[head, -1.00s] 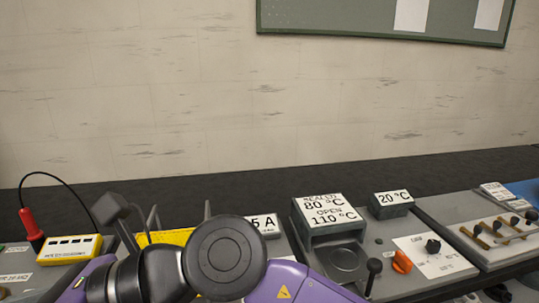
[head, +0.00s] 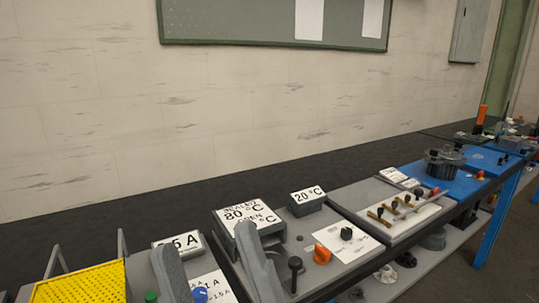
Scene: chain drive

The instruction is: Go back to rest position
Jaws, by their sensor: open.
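My gripper (head: 206,240) shows at the bottom of the head view as two grey fingers pointing up, spread wide apart with nothing seen between them. It is open and empty. The left finger stands in front of the panel with the blue knob (head: 200,294). The right finger covers part of the unit with the 80 °C sign (head: 245,212). The rest of my arm is below the picture, and I cannot tell whether the fingers touch anything.
A yellow perforated block (head: 82,285) is at the lower left. A 20 °C box (head: 307,201), an orange knob (head: 322,254) and a lever panel (head: 405,211) line the bench to the right. A blue bench section (head: 440,180) lies farther right. The dark bench strip along the wall is clear.

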